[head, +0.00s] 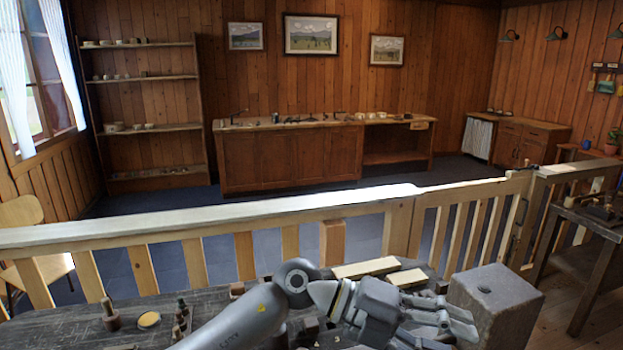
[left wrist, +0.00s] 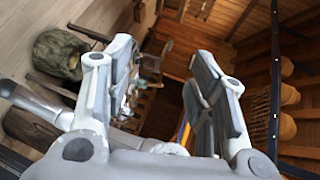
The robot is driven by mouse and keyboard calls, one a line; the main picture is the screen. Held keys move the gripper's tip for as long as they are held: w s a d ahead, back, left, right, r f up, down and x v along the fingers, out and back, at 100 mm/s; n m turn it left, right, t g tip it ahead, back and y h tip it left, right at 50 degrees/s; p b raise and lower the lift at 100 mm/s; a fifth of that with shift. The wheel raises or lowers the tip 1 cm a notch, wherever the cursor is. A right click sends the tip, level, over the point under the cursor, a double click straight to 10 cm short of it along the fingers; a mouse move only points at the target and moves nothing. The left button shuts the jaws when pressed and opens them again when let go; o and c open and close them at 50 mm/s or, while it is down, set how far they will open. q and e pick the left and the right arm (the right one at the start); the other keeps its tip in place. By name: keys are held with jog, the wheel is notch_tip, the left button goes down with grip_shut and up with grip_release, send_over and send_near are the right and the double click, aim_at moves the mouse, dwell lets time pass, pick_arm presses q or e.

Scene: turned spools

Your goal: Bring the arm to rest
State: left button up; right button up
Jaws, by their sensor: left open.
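My left arm comes in low across the workbench (head: 75,330) in the head view. Its gripper (head: 455,326) is at the right part of the bench, next to a grey block with a hole in its top (head: 495,300). In the left wrist view the two fingers of the left gripper (left wrist: 165,62) stand wide apart with nothing between them. A turned wooden spool (head: 110,316) stands at the bench's left, beside a flat yellowish disc (head: 148,319) and small dark pieces (head: 182,312). My right gripper is in neither view.
Pale wooden blocks (head: 366,267) lie behind my arm. A wooden railing (head: 300,207) runs just beyond the bench. A dark side table (head: 585,225) stands at the right. Counter (head: 290,160) and shelves (head: 150,125) are far off. The space above the bench's left part is clear.

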pick_arm(q)
notch_tip(320, 180, up, 6)
jog(key=n+t+h, duration=0.2)
jog(key=n+h, duration=0.1)
jog(key=h, duration=0.3)
jog(key=w+a+r+n+t+y, duration=0.1)
jog(key=w+a+n+t, duration=0.45)
jog(key=n+t, duration=0.4)
jog(key=w+a+n+t+y, duration=0.2)
jog(key=w+a+n+t, duration=0.2)
jog(key=a+n+t, duration=0.5)
jog(key=a+f+n+y, duration=1.4)
jog(key=a+f+y, duration=0.25)
jog(key=f, duration=0.35)
jog(key=s+a+f+g, duration=0.4)
jog(key=s+f+g, duration=0.2)
jog(key=s+f, duration=0.55)
jog(key=s+a+f+g, duration=0.4)
jog(key=s+f+g, duration=0.35)
jog(key=s, duration=0.75)
notch_tip(320, 180, down, 26)
jog(key=s, duration=0.2)
jog(key=s+a+f+g+y, duration=0.1)
jog(key=s+a+f, duration=0.2)
jog(key=s+f, duration=1.3)
jog(key=shift+s+a+g, duration=0.15)
jog(key=shift+s+g, duration=0.1)
jog(key=shift+g, duration=0.15)
